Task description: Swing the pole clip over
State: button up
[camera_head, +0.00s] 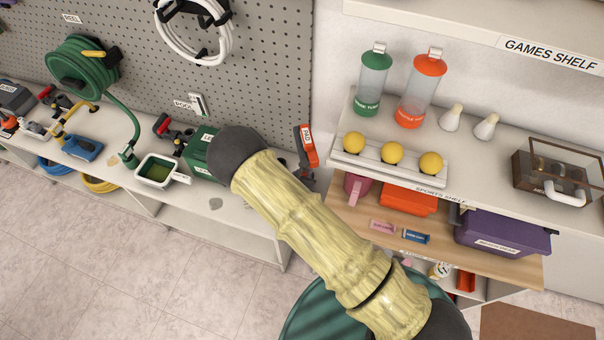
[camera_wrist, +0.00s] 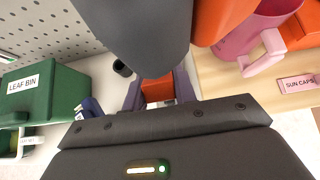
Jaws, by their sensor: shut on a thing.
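The pole clip (camera_head: 308,146) is an orange piece with a white label. It stands up at the right end of the left bench, just right of my arm in the head view. My gripper (camera_head: 304,172) is a dark shape at its lower end, mostly hidden behind my arm. In the wrist view, my gripper (camera_wrist: 160,92) has its fingers closed on an orange part of the pole clip (camera_wrist: 157,89). A large grey shape covers the top middle of that view and hides the rest of the grip. How far the clip is turned cannot be told.
The green leaf bin (camera_wrist: 42,92) stands close on the left. A pink jug (camera_wrist: 246,38) and a sun caps label (camera_wrist: 299,85) are on the wooden shelf at right. Yellow balls (camera_head: 392,153) sit in a white rack above it. The floor (camera_head: 90,250) is clear.

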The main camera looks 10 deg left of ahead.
jog(key=shift+w+r+g, duration=0.1)
jog(key=shift+r+g, duration=0.05)
jog(key=shift+g, duration=0.35)
jog(key=o, duration=1)
jog(key=b+v, duration=0.5)
jog(key=v, duration=1.2)
jog(key=shift+r, duration=0.25)
